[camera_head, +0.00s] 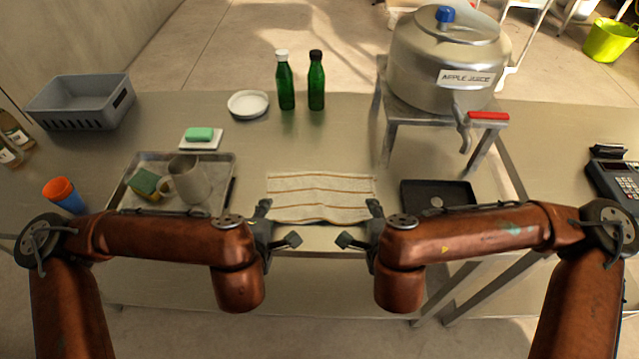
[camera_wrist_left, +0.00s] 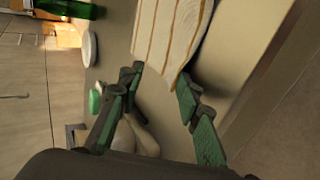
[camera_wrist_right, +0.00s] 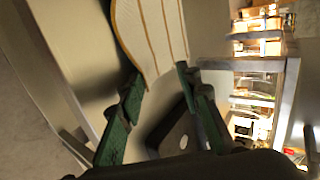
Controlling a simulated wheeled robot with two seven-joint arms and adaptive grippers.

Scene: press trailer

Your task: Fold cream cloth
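The cream cloth (camera_head: 320,196) with brown stripes lies spread on the metal table, its near edge close to the table's front edge. My left gripper (camera_head: 279,222) is open at the cloth's near left corner. In the left wrist view, the cloth (camera_wrist_left: 172,38) reaches in between the parted fingertips (camera_wrist_left: 160,80). My right gripper (camera_head: 359,222) is open at the near right corner. In the right wrist view, the cloth (camera_wrist_right: 150,35) likewise reaches between the parted fingertips (camera_wrist_right: 157,82). I cannot tell whether any finger touches the cloth.
A metal tray (camera_head: 228,185) with a mug (camera_head: 190,182) and sponge (camera_head: 144,183) stands left of the cloth. A black tray (camera_head: 459,190) is close on the right, near the juice pot's stand (camera_head: 388,122). Green bottles (camera_head: 286,85) stand behind. The table between cloth and bottles is clear.

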